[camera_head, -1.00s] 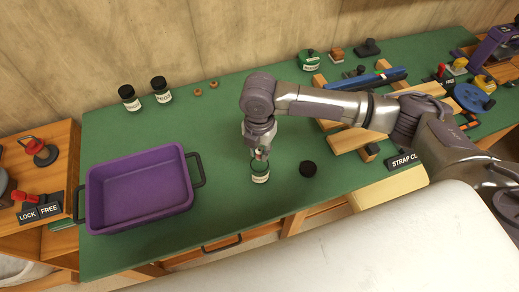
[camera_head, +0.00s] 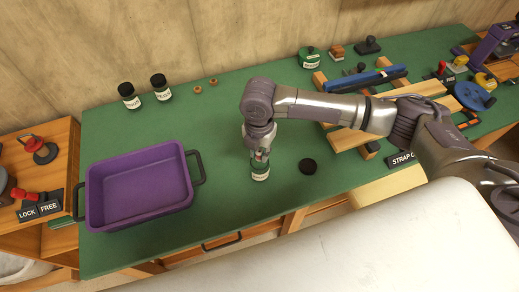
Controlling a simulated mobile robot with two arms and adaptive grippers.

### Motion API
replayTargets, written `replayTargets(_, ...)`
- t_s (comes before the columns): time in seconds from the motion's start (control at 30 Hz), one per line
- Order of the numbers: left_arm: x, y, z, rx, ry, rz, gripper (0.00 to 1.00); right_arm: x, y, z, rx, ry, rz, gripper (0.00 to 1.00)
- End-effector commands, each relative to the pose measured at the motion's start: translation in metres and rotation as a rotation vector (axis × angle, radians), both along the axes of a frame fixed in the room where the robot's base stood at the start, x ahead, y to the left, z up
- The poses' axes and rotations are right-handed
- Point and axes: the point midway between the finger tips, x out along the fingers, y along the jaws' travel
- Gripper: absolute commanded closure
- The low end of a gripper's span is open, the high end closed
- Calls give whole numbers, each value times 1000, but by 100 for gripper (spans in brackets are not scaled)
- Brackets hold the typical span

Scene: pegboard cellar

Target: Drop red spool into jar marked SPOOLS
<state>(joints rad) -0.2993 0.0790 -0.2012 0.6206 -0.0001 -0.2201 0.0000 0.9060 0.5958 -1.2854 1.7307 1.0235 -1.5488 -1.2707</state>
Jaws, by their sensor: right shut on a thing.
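An open jar (camera_head: 260,174) with a white label stands on the green bench top near the front edge. The label is too small to read. My right gripper (camera_head: 260,155) points down at the jar's mouth, shut on the red spool. Only a small bit of red shows between the fingers, and the rest of the spool is hidden by them. I cannot tell how far the spool is inside the jar. My left gripper is not in view.
A black lid (camera_head: 307,167) lies right of the jar. A purple tray (camera_head: 140,222) stands to the left. Two black-capped jars (camera_head: 161,88) and two small wooden rings (camera_head: 198,89) are at the back. Wooden slats (camera_head: 350,139) lie to the right under my arm.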

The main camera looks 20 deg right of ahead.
Motion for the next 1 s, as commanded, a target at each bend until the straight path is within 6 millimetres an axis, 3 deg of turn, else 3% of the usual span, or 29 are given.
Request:
replayTargets(0.47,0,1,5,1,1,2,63,0,0,0,0,0,1,91)
replayTargets(0.5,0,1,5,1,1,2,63,0,0,0,0,0,1,70)
replayTargets(0.63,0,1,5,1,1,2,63,0,0,0,1,-1,1,49)
replayTargets(1.0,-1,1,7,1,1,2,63,0,0,3,1,-1,0,48)
